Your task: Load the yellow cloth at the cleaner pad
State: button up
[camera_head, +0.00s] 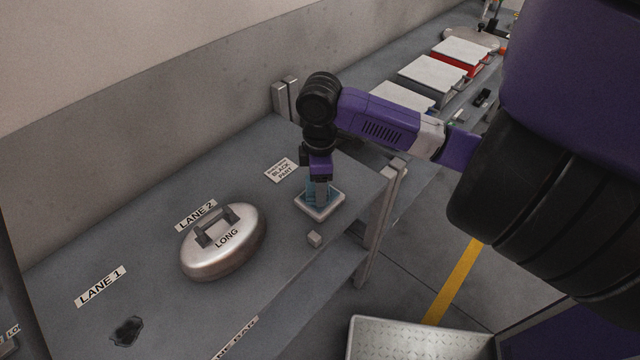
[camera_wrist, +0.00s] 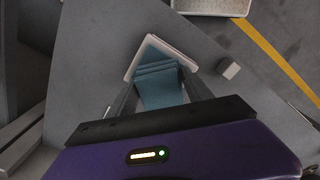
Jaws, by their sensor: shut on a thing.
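No yellow cloth shows in either view. A blue folded cloth (camera_wrist: 158,84) lies on a small square white-rimmed pad (camera_head: 320,212) near the right end of the grey table; the pad also shows in the wrist view (camera_wrist: 133,63). My gripper (camera_head: 320,190) points down over the pad, shut on the blue cloth, with one finger on each side of it in the wrist view. The cloth is partly hidden by the fingers in the head view. I cannot tell whether it is lifted off the pad.
A small pale cube (camera_head: 314,239) sits in front of the pad. A silver rounded part with a handle (camera_head: 222,250) stands to the left, by the LANE 2 label (camera_head: 196,214). A black patch (camera_head: 127,331) lies near LANE 1. A metal post (camera_head: 381,225) stands at the table's right edge.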

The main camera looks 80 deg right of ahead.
jog(key=shift+r+p, duration=2.6)
jog(key=shift+r, duration=0.9)
